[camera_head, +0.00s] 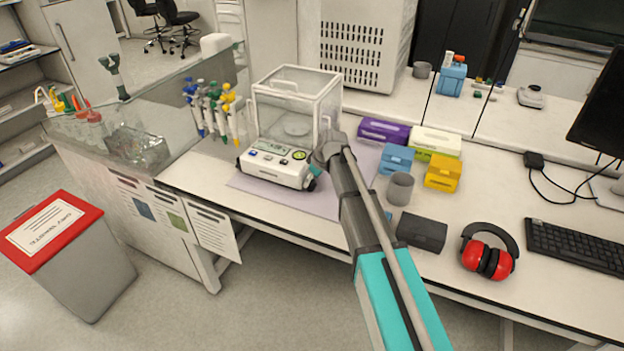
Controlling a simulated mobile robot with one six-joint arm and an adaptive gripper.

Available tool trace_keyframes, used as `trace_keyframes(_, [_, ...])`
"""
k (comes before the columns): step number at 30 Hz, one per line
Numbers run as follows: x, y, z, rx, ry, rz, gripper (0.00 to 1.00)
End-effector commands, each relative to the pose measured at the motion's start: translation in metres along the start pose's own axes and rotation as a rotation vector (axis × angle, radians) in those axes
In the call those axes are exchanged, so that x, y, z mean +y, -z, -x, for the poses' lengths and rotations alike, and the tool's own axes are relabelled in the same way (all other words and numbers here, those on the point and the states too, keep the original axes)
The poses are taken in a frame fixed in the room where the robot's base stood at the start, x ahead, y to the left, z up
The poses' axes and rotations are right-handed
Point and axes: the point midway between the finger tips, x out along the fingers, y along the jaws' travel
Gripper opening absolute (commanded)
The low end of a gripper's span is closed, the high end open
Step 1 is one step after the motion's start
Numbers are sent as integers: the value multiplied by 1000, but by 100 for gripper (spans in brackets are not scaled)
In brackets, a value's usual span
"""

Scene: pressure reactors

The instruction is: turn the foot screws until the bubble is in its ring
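An analytical balance (272,166) with a clear glass draft shield (290,95) stands on a pale purple mat (262,190) on the bench. A small round green bubble level (299,155) is on the right of its front panel. The bubble is too small to place against its ring. A teal foot screw (315,171) shows at the balance's front right corner. Other foot screws are hidden. My gripper (321,158) is at the balance's right front corner, close above that screw. I cannot tell whether it touches the screw. The fingers are small and partly hidden by my arm.
A pipette stand (212,108) is left of the balance. Purple (383,131), blue (396,159) and yellow (443,173) boxes, a grey cup (400,188) and a dark box (421,233) lie to the right. Red earmuffs (489,255) and a keyboard (580,247) are farther right.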

Motion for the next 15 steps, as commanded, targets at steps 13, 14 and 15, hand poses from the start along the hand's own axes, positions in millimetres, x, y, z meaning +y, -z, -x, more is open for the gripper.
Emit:
trace_keyframes(13, [0, 0, 0, 0, 3, 6, 78])
trace_keyframes(14, [0, 0, 0, 0, 5, 9, 78])
trace_keyframes(15, [0, 0, 0, 0, 7, 15, 78])
